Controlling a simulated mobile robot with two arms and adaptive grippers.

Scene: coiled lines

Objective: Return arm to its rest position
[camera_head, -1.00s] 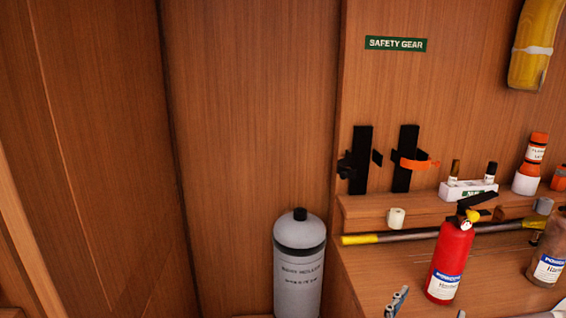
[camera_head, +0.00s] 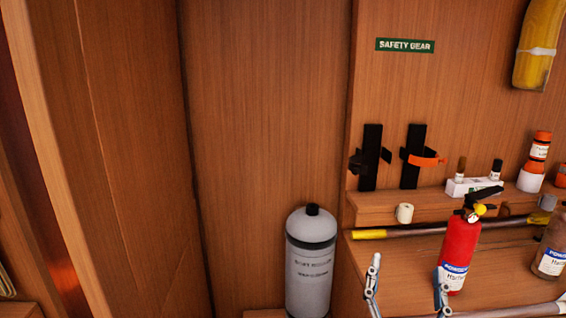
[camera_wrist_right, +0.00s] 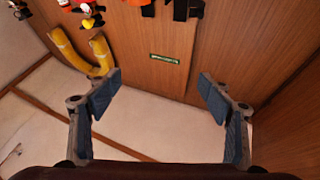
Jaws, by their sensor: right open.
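My right gripper (camera_head: 407,284) shows at the bottom of the head view. Its two fingers are apart, with nothing between them. The fingers appear in front of the wooden shelf, left of and overlapping the red fire extinguisher (camera_head: 459,248) in the picture. In the right wrist view the right gripper (camera_wrist_right: 157,84) is also wide open and empty, with blue-grey pads. Beyond it are wood panelling and the green sign (camera_wrist_right: 164,58), seen upside down. My left gripper is in neither view.
A grey cylinder (camera_head: 311,262) stands left of the shelf (camera_head: 400,257). Two black brackets (camera_head: 370,157) hang on the wall under the safety gear sign (camera_head: 405,45). A pole (camera_head: 415,232) lies along the shelf. A brown bottle (camera_head: 552,247) stands at right. The left panelling is bare.

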